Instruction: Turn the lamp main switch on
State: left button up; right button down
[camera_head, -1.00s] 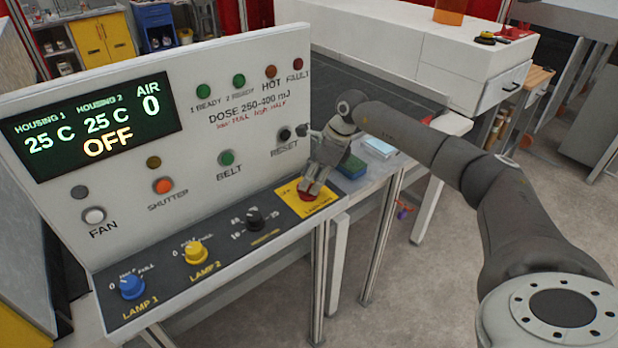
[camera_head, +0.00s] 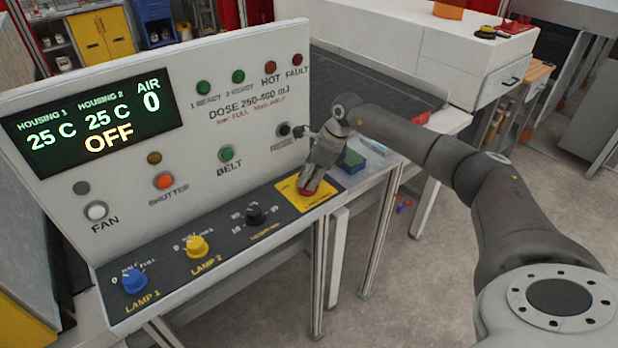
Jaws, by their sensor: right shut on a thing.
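The lamp main switch is a red rotary knob (camera_head: 309,190) on a yellow plate (camera_head: 289,197) at the right end of the sloped dark control strip. My right gripper (camera_head: 308,188) comes down on it from above and is shut on the red knob. The gripper hides most of the knob and part of the plate's lettering. The display (camera_head: 94,123) reads OFF, with 25 C for both housings and AIR 0. My left gripper is not in view.
Blue lamp 1 (camera_head: 134,281), yellow lamp 2 (camera_head: 196,246) and black (camera_head: 255,214) knobs line the strip left of the switch. Several buttons, including the green belt button (camera_head: 226,154), are on the upright panel. A green block (camera_head: 352,162) lies behind my gripper.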

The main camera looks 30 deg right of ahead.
jog(key=shift+s+a+f, duration=0.1)
jog(key=shift+f, duration=0.1)
jog(key=m+h+b, duration=0.1)
jog(key=m, duration=0.3)
jog(key=shift+a+f+t, duration=0.1)
jog(key=shift+t, duration=0.3)
jog(key=m+b, duration=0.1)
jog(key=m+h+b, duration=0.1)
jog(key=m, duration=0.1)
jog(key=shift+a+f+m+t+h, duration=0.1)
jog(key=shift+m+t+h, duration=0.2)
jog(key=m+h+b, duration=0.1)
jog(key=m+b, duration=0.1)
jog(key=m+h+b, duration=0.1)
jog(key=m+b, duration=0.1)
jog(key=m, duration=0.1)
jog(key=shift+m, duration=0.3)
jog(key=shift+a+m+g+h+b, duration=0.1)
jog(key=shift+m+g+h+b, duration=0.25)
jog(key=shift+m+b, duration=0.6)
jog(key=shift+m+g+h+b, duration=0.15)
jog(key=shift+m+h+b, duration=0.35)
jog(key=shift+m, duration=0.75)
jog(key=c, duration=1.4)
grip_release()
